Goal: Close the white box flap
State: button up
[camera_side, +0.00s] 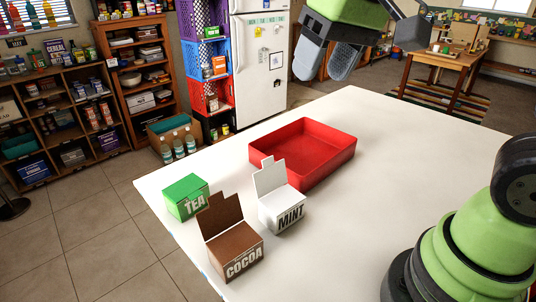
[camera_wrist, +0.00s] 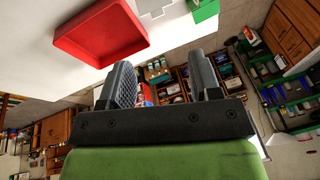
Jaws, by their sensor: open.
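The white box (camera_side: 282,208), marked MINT, stands on the white table with its flap (camera_side: 270,176) raised upright. In the wrist view a small part of a white box (camera_wrist: 156,8) shows at the top edge, cut off by the frame. My gripper (camera_side: 326,58) is open and empty, high above the far side of the table, well apart from the white box. Its two fingers (camera_wrist: 162,82) are spread in the wrist view, with nothing between them.
A brown COCOA box (camera_side: 234,246) with its flap up stands left of the white box. A green TEA box (camera_side: 186,197) with a shut top stands behind it. A red tray (camera_side: 318,178) lies just behind the white box. The table's right part (camera_side: 400,160) is clear.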

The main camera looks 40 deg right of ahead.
jog(key=w+f+g, duration=0.2)
jog(key=w+f, duration=0.2)
jog(key=w, duration=0.2)
jog(key=n+g+h, duration=0.1)
jog(key=g, duration=0.1)
send_near(268, 159)
notch_tip(268, 159, down, 9)
jog(key=shift+s+a, duration=0.1)
jog(key=shift+s, duration=0.05)
jog(key=shift+c, duration=0.4)
jog(key=shift+t, duration=0.3)
grip_shut()
